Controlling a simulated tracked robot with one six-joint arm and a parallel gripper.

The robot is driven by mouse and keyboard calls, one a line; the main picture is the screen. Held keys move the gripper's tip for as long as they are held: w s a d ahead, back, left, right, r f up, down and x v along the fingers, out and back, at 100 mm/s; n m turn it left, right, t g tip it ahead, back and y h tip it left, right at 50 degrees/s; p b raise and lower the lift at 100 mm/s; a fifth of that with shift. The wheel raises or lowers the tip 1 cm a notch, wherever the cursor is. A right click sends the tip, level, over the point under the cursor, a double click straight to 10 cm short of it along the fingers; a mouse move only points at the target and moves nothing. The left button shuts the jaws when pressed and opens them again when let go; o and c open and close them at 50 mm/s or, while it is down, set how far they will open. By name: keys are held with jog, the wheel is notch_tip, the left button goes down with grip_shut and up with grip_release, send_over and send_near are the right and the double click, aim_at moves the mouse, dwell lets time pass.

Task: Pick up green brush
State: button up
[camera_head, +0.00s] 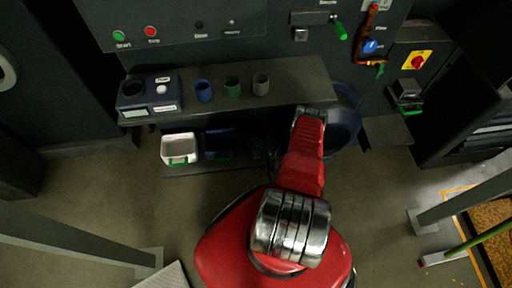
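A long green handle (483,242) slants in from the right edge at the lower right. Its lower left end is a pale, flat head (434,258) with a red tip near the floor. This looks like a broom or brush, but I cannot tell for sure. A smaller green-handled piece (411,108) hangs at the machine on the right, and its kind is unclear. My red arm reaches from the bottom middle up to the shelf edge. My gripper's fingers do not show and seem hidden beyond the arm's far end.
A grey shelf (300,80) holds a blue device (149,95) and blue, green and grey cups. A white container (180,148) with a green front edge stands on a lower shelf. Grey posts flank bare floor.

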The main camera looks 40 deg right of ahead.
jog(key=shift+w+a, duration=0.1)
jog(key=shift+w, duration=0.2)
jog(key=shift+c, duration=0.4)
jog(key=shift+f, duration=0.1)
grip_shut()
